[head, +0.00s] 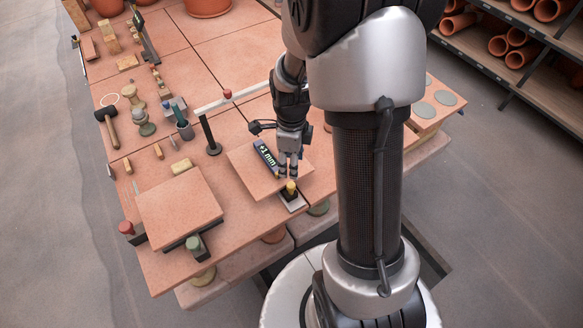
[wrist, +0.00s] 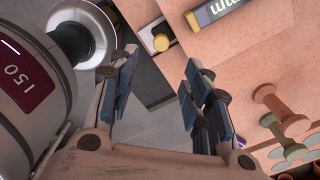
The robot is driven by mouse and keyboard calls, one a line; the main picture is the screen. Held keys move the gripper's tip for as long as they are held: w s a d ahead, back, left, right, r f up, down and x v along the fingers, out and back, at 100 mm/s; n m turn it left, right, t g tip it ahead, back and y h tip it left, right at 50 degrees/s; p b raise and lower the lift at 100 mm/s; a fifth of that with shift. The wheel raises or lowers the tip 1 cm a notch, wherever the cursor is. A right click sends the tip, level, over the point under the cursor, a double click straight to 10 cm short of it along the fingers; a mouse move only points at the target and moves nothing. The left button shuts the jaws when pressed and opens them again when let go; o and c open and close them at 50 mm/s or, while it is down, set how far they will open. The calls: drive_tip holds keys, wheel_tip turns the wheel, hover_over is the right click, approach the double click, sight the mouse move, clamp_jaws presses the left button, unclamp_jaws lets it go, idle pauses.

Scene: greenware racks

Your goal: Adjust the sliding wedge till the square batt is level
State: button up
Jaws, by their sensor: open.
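The square batt (head: 245,172) is a terracotta slab near the table's front edge, partly hidden by my gripper; it also shows in the wrist view (wrist: 245,55). A dark level (head: 265,156) lies on it and reads "+1 mm"; part of it shows in the wrist view (wrist: 222,8). The sliding wedge (head: 293,201) sits at the batt's front edge with a yellow knob (head: 291,187). In the wrist view the yellow knob (wrist: 161,42) appears between and beyond my fingers. My gripper (head: 289,170) is open and empty, above the batt close to the knob; its fingers also show in the wrist view (wrist: 162,68).
A second batt (head: 180,207) lies to the left, with a red-knobbed piece (head: 127,228) and a green-knobbed piece (head: 195,245) at its edges. A dark post (head: 209,135) stands behind the level. A mallet (head: 108,122) and small tools lie at left. Pipe shelves (head: 515,50) stand at right.

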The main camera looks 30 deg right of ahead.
drive_tip(key=shift+r, duration=0.15)
wheel_tip(320, 180, up, 6)
drive_tip(key=p, duration=0.4)
hover_over(291, 185)
wheel_tip(291, 185, down, 18)
drive_tip(key=b, duration=0.6)
drive_tip(key=shift+w+r, duration=0.1)
drive_tip(key=shift+c, duration=0.3)
clamp_jaws()
